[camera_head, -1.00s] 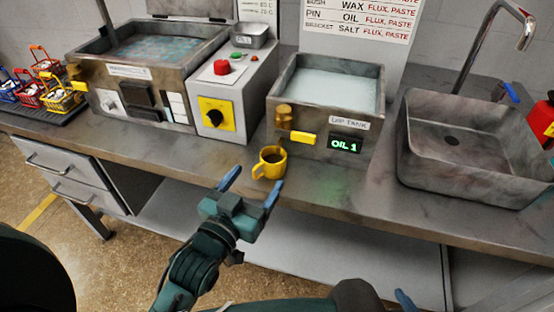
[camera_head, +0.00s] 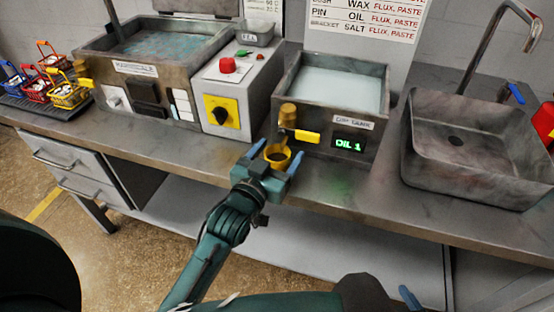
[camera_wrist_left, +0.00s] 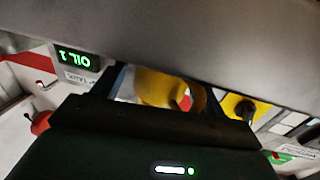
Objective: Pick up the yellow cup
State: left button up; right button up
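The yellow cup (camera_head: 278,157) holds dark liquid and stands upright near the front edge of the counter, below the dip tank. My left gripper (camera_head: 277,159) is open, with one blue-tipped finger on each side of the cup. The gripper body hides the cup's lower front in the head view. In the left wrist view the cup (camera_wrist_left: 156,88) shows between the two dark fingers, with some room beside it. Only a blue fingertip (camera_head: 408,297), seemingly of my right gripper, shows at the bottom edge of the head view.
The dip tank (camera_head: 368,150) with its yellow tab and "OIL 1" display stands right behind the cup. A grey control box (camera_head: 253,92) with a red button is behind left. A sink (camera_head: 480,180) is at right. Small baskets (camera_head: 68,92) stand far left.

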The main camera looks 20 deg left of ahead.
pick_arm(q)
jog(key=c, duration=1.1)
jog(key=shift+r, duration=0.25)
jog(key=shift+s+a+b, duration=0.25)
jog(key=shift+s+a, duration=0.3)
jog(key=shift+s, duration=2.4)
jog(key=shift+s+a+b, duration=0.3)
jog(key=shift+s+a, duration=0.25)
jog(key=shift+s, duration=2.4)
jog(key=shift+s+a+b, duration=0.25)
jog(key=shift+s+a, duration=0.3)
jog(key=shift+s, duration=2.4)
